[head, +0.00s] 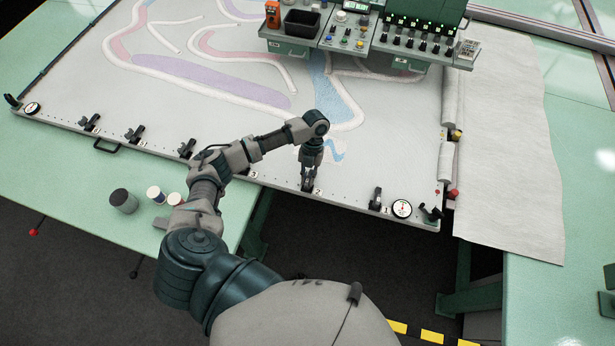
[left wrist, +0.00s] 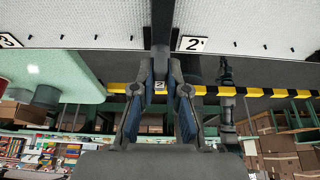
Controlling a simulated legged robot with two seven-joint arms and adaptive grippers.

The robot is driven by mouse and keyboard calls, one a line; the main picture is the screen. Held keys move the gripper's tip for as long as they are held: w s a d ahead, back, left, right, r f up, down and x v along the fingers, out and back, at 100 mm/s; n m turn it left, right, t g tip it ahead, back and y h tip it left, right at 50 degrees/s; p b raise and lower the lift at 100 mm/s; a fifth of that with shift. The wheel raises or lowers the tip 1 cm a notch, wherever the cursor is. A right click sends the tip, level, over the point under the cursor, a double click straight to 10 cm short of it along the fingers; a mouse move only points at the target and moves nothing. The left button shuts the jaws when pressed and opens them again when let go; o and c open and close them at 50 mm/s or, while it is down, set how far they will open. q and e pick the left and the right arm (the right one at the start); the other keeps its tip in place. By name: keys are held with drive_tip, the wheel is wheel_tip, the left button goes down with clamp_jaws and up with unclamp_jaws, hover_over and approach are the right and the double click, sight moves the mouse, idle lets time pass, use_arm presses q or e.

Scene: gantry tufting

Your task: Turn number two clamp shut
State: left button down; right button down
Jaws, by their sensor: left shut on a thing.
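The number two clamp (head: 308,184) is a small black clamp on the front rail of the white frame, beside a tag marked 2 (head: 318,190). My left gripper (head: 310,172) comes down on it from above, shut on its handle and hiding much of it. My right gripper is not in view.
Clamp 1 (head: 376,198) and a round dial (head: 401,208) stand to the right on the rail. Another black clamp (head: 187,148) stands left, near my forearm. A control console (head: 345,45) is at the back. Dark and white cups (head: 123,201) stand on the green table (head: 75,185).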

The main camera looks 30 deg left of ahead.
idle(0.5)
use_arm(q)
drive_tip(key=c, duration=1.2)
unclamp_jaws()
drive_tip(key=shift+s+r, duration=0.1)
drive_tip(key=v, duration=1.1)
drive_tip(key=shift+r, duration=0.4)
drive_tip(key=shift+w, duration=0.25)
